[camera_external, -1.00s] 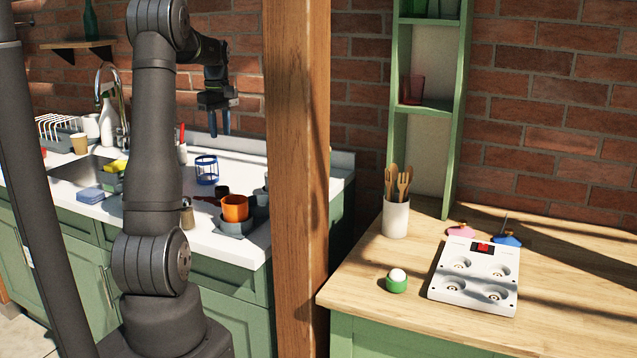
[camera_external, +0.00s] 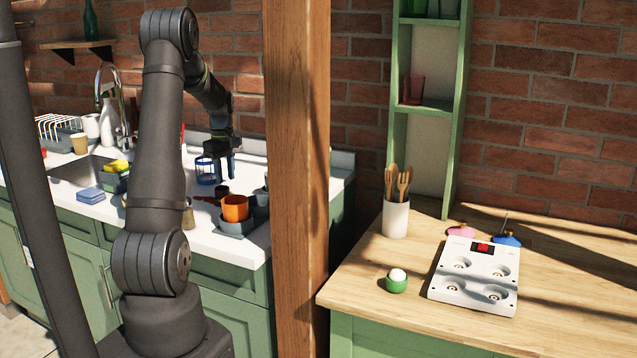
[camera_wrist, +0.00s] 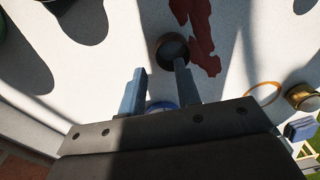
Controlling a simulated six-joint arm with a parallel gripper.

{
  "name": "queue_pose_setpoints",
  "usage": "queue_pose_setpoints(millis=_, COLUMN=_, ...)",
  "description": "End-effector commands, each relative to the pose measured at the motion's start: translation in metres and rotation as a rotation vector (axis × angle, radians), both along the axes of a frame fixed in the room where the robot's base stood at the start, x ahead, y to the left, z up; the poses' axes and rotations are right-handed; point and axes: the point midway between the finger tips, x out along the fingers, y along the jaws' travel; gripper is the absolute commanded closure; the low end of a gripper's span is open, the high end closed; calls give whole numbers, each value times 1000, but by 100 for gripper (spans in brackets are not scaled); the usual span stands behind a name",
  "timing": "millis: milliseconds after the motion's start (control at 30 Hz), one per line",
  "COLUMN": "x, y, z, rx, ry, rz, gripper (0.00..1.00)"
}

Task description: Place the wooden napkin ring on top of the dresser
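A small dark brown ring-shaped piece (camera_external: 222,190), likely the wooden napkin ring, stands on the white counter beside the blue wire holder. In the wrist view, its brown rim (camera_wrist: 172,36) shows just beyond my fingertips, around a dark middle. My gripper (camera_external: 220,178) is above the counter, pointing down. In the wrist view, my gripper's fingers (camera_wrist: 160,78) are apart with nothing held between them. A thin orange-brown ring (camera_wrist: 263,93) lies farther right in that view; I cannot tell what it is. The green, wood-topped cabinet (camera_external: 585,285), likely the dresser, is at the right.
The blue wire holder (camera_external: 207,169), a red flat piece (camera_wrist: 202,32) and an orange cup (camera_external: 235,208) are close by. A wooden post (camera_external: 298,180) stands between counter and cabinet. The cabinet top holds a utensil pot (camera_external: 396,219), green cup (camera_external: 396,285) and white tray (camera_external: 452,296).

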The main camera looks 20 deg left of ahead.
Motion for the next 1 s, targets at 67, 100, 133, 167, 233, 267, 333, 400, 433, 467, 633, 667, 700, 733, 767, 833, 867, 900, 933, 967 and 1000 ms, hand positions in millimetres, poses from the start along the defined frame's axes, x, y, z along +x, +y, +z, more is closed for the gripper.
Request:
queue_pose_setpoints(millis=67, x=1, y=-3, z=-14, rx=-1, ry=2, rz=-2, gripper=70)
queue_pose_setpoints(millis=100, x=1, y=-3, z=-20, rx=-1, ry=2, rz=-1, gripper=70)
queue_pose_setpoints(millis=133, x=1, y=-3, z=-24, rx=-1, ry=2, rz=-1, gripper=70)
queue_pose_setpoints(millis=167, x=1, y=-3, z=-27, rx=-1, ry=2, rz=-1, gripper=70)
queue_pose_setpoints(millis=233, x=1, y=-3, z=-32, rx=-1, ry=1, rz=0, gripper=70)
queue_pose_setpoints(millis=267, x=1, y=-2, z=-34, rx=0, ry=1, rz=0, gripper=70)
queue_pose_setpoints(millis=333, x=2, y=-2, z=-35, rx=0, ry=0, rz=0, gripper=70)
queue_pose_setpoints(millis=400, x=2, y=-2, z=-35, rx=0, ry=-1, rz=0, gripper=70)
queue_pose_setpoints(millis=433, x=2, y=-2, z=-35, rx=0, ry=-1, rz=0, gripper=70)
queue_pose_setpoints(millis=467, x=2, y=-2, z=-35, rx=0, ry=-1, rz=0, gripper=70)
queue_pose_setpoints(millis=633, x=1, y=-2, z=-35, rx=0, ry=0, rz=0, gripper=95)
queue_pose_setpoints(millis=667, x=1, y=-2, z=-35, rx=0, ry=0, rz=0, gripper=100)
queue_pose_setpoints(millis=700, x=1, y=-2, z=-35, rx=0, ry=0, rz=0, gripper=100)
queue_pose_setpoints(millis=733, x=1, y=-2, z=-35, rx=0, ry=0, rz=0, gripper=100)
queue_pose_setpoints(millis=767, x=1, y=-2, z=-35, rx=0, ry=0, rz=0, gripper=100)
queue_pose_setpoints(millis=833, x=1, y=-2, z=-34, rx=0, ry=0, rz=0, gripper=100)
queue_pose_setpoints(millis=867, x=1, y=-2, z=-34, rx=0, ry=0, rz=0, gripper=100)
queue_pose_setpoints(millis=900, x=1, y=-2, z=-34, rx=0, ry=0, rz=0, gripper=100)
queue_pose_setpoints(millis=933, x=1, y=-2, z=-34, rx=0, ry=0, rz=0, gripper=100)
queue_pose_setpoints(millis=967, x=1, y=-2, z=-34, rx=0, ry=0, rz=0, gripper=100)
queue_pose_setpoints(millis=1000, x=1, y=-2, z=-34, rx=0, ry=0, rz=0, gripper=100)
